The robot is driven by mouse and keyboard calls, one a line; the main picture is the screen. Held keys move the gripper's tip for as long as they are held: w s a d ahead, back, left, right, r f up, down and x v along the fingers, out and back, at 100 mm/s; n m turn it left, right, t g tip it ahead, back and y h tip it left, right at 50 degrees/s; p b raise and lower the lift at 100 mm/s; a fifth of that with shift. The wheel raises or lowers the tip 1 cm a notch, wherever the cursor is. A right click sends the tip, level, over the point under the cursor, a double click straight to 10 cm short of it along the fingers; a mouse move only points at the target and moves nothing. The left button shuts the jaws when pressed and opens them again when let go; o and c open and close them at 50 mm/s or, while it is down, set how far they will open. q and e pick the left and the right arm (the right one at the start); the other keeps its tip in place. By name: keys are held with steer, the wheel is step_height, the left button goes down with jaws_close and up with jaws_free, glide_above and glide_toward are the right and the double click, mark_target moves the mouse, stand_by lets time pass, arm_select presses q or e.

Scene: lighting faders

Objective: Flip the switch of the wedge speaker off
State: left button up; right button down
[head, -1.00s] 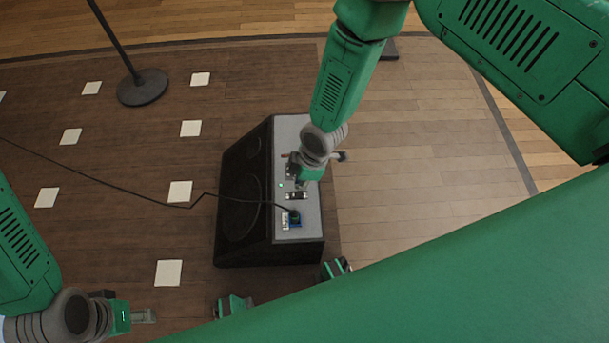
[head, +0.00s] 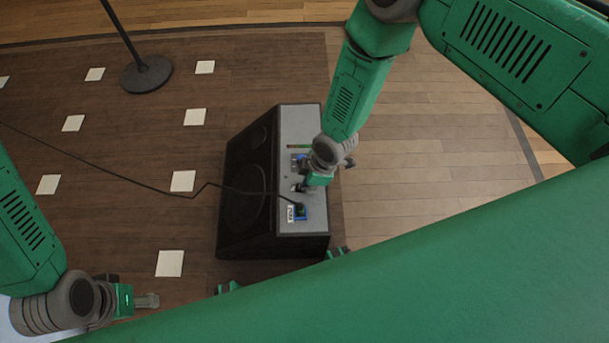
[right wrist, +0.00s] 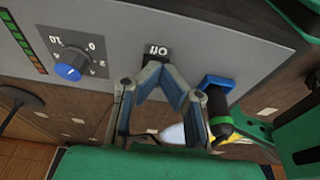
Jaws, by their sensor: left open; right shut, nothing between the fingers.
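The black wedge speaker (head: 245,200) stands on the floor, with a grey control panel (head: 301,120) on its right side. In the right wrist view a small black switch (right wrist: 156,52) with white markings sits at the panel's lower edge. My right gripper (head: 299,188) is shut and empty over the panel and largely hides the switch in the head view. In the right wrist view the fingertips (right wrist: 161,71) are right at the switch; I cannot tell whether they touch it or which way it is set. My left gripper (head: 148,300) is open, away from the speaker at lower left.
A blue socket (head: 301,213) with a plugged cable (head: 120,187) is beside the switch. A blue-capped knob (right wrist: 72,66) and a coloured level meter (right wrist: 24,42) are on the panel's other side. A stand base (head: 146,75) stands at the back left. Floor right of the speaker is clear.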

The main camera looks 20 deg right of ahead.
steer(key=shift+w+f, duration=0.2)
steer(key=shift+w, duration=0.05)
steer(key=shift+s+r, duration=0.1)
steer(key=shift+r, duration=0.2)
steer(key=shift+a, duration=0.3)
steer(key=shift+a+r, duration=0.2)
steer(key=shift+a, duration=0.25)
steer(key=shift+r, duration=0.1)
